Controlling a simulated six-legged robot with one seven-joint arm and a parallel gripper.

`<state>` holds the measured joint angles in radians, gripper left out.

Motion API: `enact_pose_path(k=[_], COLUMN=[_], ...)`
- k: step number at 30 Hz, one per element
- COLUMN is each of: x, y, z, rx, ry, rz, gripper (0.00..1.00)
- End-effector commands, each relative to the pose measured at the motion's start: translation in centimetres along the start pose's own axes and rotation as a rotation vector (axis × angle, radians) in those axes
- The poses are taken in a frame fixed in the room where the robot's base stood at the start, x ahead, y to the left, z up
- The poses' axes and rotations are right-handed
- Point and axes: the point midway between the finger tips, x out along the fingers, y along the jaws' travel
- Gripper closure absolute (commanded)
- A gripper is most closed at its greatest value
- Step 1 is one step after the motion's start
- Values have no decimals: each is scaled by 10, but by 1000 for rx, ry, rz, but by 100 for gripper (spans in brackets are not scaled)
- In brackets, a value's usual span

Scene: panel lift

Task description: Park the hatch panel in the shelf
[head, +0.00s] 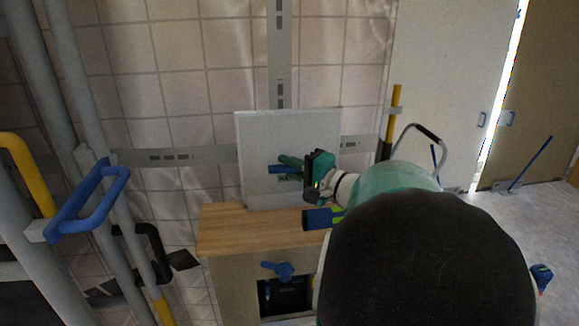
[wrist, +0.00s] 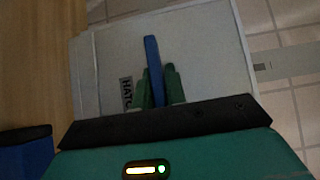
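The hatch panel (head: 262,135) is a pale grey square board, upright before the tiled wall above the wooden cabinet top. In the wrist view the panel (wrist: 205,55) carries a partly hidden label reading "HATC" and a raised blue handle (wrist: 151,50). My gripper (head: 284,166) is at the panel's face, with its green fingers on both sides of the handle; they look closed on it in the wrist view (wrist: 158,82). I cannot tell whether the panel's lower edge touches the cabinet top. The wooden cabinet (head: 222,233), seemingly the shelf, has a dark opening in its front.
A blue knob (head: 277,270) is on the cabinet front above the opening. Grey pipes with a blue handle (head: 88,200) and a yellow one stand at the left. A metal rail (head: 180,156) crosses the wall. Doors and open floor (head: 540,215) are at the right.

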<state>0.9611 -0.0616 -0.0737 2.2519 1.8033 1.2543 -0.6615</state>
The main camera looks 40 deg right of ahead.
Motion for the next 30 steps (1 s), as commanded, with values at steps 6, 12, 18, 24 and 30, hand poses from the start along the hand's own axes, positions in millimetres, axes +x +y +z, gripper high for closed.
enact_pose_path(k=[6,12,18,24,30], x=[0,-1,-20,-62,-106], y=[-1,1,0,-1,0], z=[0,0,-1,0,-1], rx=[-1,2,0,-2,0], ry=[0,1,4,4,4], rz=[-1,3,1,-1,-1], gripper=[64,64,64,64,64])
